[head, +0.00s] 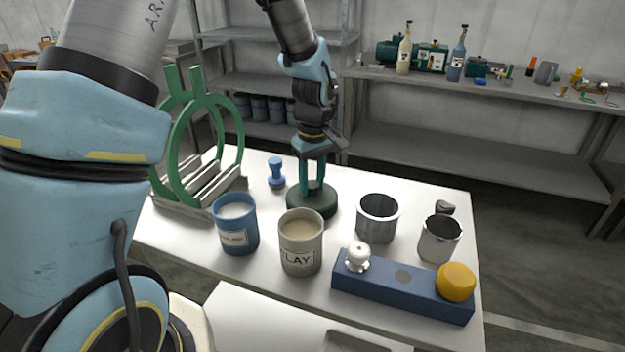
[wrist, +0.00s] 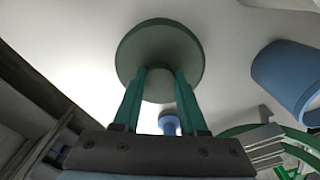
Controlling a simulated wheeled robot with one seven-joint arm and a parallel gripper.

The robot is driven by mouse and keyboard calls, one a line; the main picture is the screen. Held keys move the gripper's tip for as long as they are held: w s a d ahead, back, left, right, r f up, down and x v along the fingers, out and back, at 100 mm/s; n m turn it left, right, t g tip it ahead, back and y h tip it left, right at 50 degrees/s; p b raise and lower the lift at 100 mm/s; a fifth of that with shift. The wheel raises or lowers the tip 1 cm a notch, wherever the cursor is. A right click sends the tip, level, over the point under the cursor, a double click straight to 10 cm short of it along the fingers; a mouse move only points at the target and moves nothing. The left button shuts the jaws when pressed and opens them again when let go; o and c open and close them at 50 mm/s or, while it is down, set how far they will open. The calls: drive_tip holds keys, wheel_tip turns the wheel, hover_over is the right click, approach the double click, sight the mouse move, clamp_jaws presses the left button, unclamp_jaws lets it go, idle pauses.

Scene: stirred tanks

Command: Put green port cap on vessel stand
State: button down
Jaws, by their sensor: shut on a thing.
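The green port cap appears to be the dark green round disc (head: 311,203) with a raised neck, near the table's back middle. My gripper (head: 313,184) points down with its teal fingers shut on this neck. In the wrist view the disc (wrist: 160,40) is beyond the fingertips, its neck between my gripper's fingers (wrist: 160,85). I cannot tell whether the disc touches the table. No thing is clearly marked as the vessel stand. A blue block (head: 375,287) at the front right bears a white knob (head: 357,256) and a yellow cap (head: 456,281), with a bare round spot between them.
A slatted rack (head: 205,190) with green rings (head: 178,150) stands left. A blue cup (head: 235,225), a grey cup (head: 300,245) labelled LAY and two metal beakers (head: 378,218) (head: 440,240) stand around the disc. A blue stopper (head: 276,174) is behind left.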

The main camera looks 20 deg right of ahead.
sight(313, 184)
drive_tip(key=shift+f, duration=0.15)
drive_tip(key=shift+c, duration=2.2)
unclamp_jaws()
wheel_tip(313, 184, up, 12)
drive_tip(key=b, duration=0.2)
drive_tip(key=shift+s+r, duration=0.2)
